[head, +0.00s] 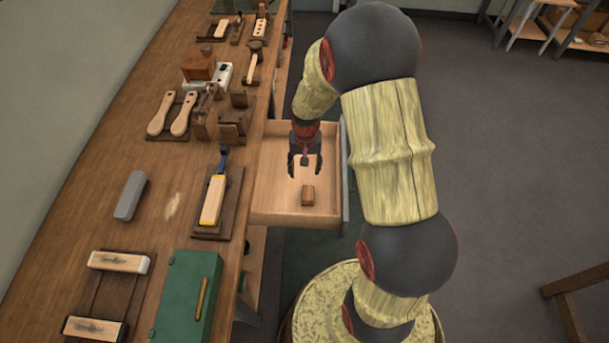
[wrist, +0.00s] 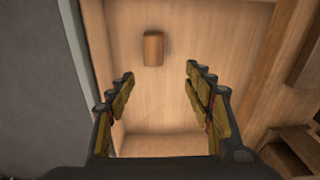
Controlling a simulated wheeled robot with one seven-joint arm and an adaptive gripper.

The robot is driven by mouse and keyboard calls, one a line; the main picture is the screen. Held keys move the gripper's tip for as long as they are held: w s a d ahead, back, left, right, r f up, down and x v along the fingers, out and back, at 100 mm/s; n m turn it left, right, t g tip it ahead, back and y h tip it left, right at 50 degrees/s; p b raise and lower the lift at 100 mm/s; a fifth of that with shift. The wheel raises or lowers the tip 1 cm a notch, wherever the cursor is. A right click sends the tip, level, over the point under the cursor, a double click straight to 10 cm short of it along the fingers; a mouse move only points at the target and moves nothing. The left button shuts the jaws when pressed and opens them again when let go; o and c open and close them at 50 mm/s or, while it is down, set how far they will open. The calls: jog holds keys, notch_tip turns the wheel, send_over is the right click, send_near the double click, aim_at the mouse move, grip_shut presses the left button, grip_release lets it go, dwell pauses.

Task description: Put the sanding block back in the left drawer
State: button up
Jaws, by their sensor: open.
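An open wooden drawer (head: 268,190) juts out from the right side of the workbench. A small brown block (head: 308,195), which looks like the sanding block, lies inside it on the drawer floor, toward the near side. The block also shows in the wrist view (wrist: 153,48), beyond the fingertips and apart from them. My gripper (head: 305,170) is over the drawer, pointing down, open and empty. In the wrist view my gripper's fingers (wrist: 160,85) are spread wide with bare drawer floor (wrist: 150,100) between them.
The wooden workbench (head: 160,205) runs along the left. It holds a green box (head: 185,295), a grey block (head: 130,195), a yellow-edged brush block on a board (head: 213,200), paddle-shaped brushes (head: 182,115) and wooden jigs. Drawer walls surround my gripper. Open floor lies right of my arm.

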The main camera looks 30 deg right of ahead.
jog(key=s+a+r+n+t, duration=0.1)
jog(key=s+a+r, duration=0.15)
jog(key=r, duration=0.45)
jog(key=s+a+r+n+t, duration=0.1)
jog(key=s+a+r, duration=0.15)
jog(key=r, duration=0.55)
jog(key=s+a+r+n+t, duration=0.1)
jog(key=a+r, duration=0.2)
jog(key=r, duration=0.4)
jog(key=s+a+r+n+t, duration=0.1)
jog(key=s+a+r, duration=0.1)
jog(key=s+r, duration=0.3)
jog(key=s+a+r+n+t, duration=0.1)
jog(key=s+a+r+n, duration=0.1)
jog(key=s+r, duration=0.3)
jog(key=s+a, duration=0.1)
jog(key=s, duration=0.3)
jog(key=shift+s, duration=0.25)
